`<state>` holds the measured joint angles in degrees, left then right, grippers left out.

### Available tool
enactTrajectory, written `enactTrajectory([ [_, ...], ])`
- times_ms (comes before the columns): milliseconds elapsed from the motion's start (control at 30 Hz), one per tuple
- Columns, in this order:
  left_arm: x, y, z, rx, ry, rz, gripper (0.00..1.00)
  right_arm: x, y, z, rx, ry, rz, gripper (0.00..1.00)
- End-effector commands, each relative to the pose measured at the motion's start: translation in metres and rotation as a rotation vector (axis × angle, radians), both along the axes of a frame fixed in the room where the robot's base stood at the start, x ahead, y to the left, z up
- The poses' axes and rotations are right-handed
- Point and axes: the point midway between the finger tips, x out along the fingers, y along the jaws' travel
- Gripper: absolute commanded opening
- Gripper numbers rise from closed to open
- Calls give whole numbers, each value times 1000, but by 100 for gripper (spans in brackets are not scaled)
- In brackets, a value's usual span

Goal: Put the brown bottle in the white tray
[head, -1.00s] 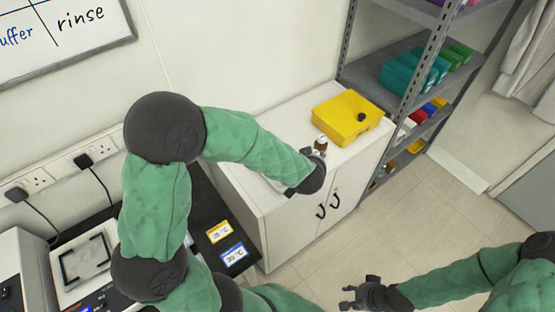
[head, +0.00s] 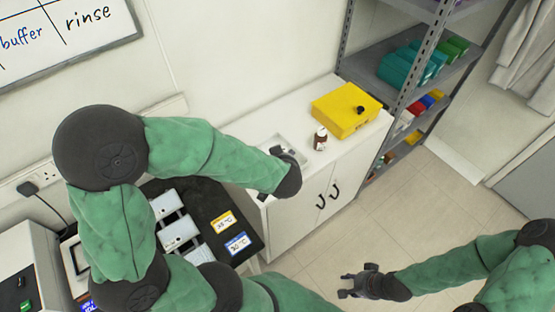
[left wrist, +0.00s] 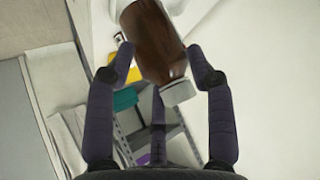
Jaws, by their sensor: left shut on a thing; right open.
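My left gripper (head: 279,168) is over or beside the white tray (head: 277,139) on the cabinet and partly covers it. In the left wrist view the fingers of my left gripper (left wrist: 158,70) are closed on the sides of a brown bottle (left wrist: 152,40) with a white cap. The arm hides this bottle in the head view, so its height over the tray cannot be told. Another small brown bottle (head: 320,140) with a pale label stands upright on the cabinet, right of the tray and apart from the gripper. My right gripper (head: 358,283) is open and empty above the floor.
A yellow box (head: 345,109) with a black knob stands on the white cabinet (head: 352,150), behind the standing bottle. A grey metal shelf (head: 400,68) with coloured boxes rises at the right. A dark bench (head: 205,200) with labelled cards lies left of the cabinet.

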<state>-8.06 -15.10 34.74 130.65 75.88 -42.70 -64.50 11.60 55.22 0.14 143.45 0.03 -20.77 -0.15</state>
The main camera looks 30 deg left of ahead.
Motion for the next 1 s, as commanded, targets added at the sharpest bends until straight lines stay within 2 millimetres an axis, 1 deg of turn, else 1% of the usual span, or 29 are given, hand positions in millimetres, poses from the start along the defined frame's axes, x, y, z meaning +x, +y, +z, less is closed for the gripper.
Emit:
enactTrajectory([
  [67,1,5,-3,2,1,-1,8,0,0,-3,0,0,0,43],
  [167,12,14,-12,2,2,1,8,0,0,-12,0,-1,0,43],
  [500,73,53,-45,2,2,1,8,0,0,-41,0,-1,0,43],
  [600,85,60,-64,3,4,-1,8,0,0,-54,0,-1,0,43],
  [700,95,66,-78,3,3,-2,8,0,0,-62,0,0,0,43],
  [800,103,71,-87,3,2,-4,8,0,0,-67,0,0,0,43],
  [1000,109,74,-93,3,1,-3,8,0,0,-71,0,-1,0,43],
])
